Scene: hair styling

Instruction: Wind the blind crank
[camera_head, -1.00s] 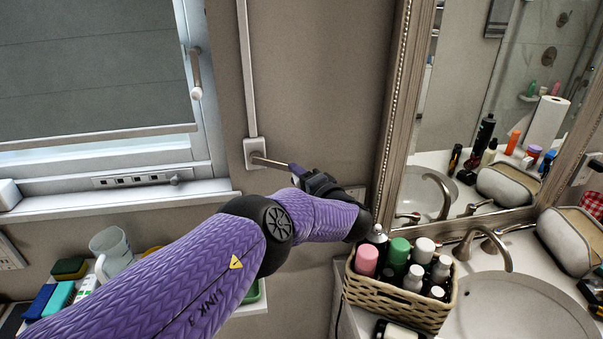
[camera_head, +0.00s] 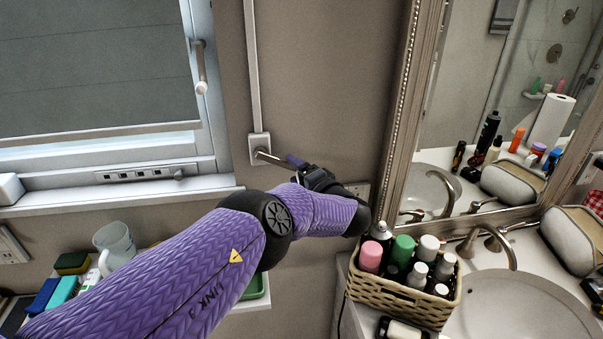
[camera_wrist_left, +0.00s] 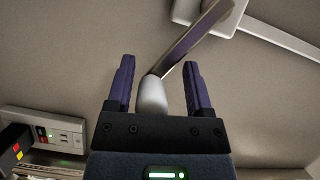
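The blind crank is a white wall box (camera_head: 260,148) with a thin metal crank arm (camera_head: 270,157) pointing right and slightly down. In the left wrist view, the crank arm (camera_wrist_left: 190,45) ends in a pale rounded knob (camera_wrist_left: 152,95). My left gripper (camera_head: 298,166) is at this end of the crank. In the wrist view its two purple fingers (camera_wrist_left: 160,82) stand apart on either side of the knob, with visible gaps. My own gripper hides the knob in the head view. A grey blind (camera_head: 95,65) covers most of the window. My right gripper is not in view.
A mirror (camera_head: 395,120) stands right of the crank. A wicker basket of bottles (camera_head: 400,300) sits by the sink (camera_head: 520,310), close below my left wrist. A wall outlet (camera_head: 357,190) is behind the wrist.

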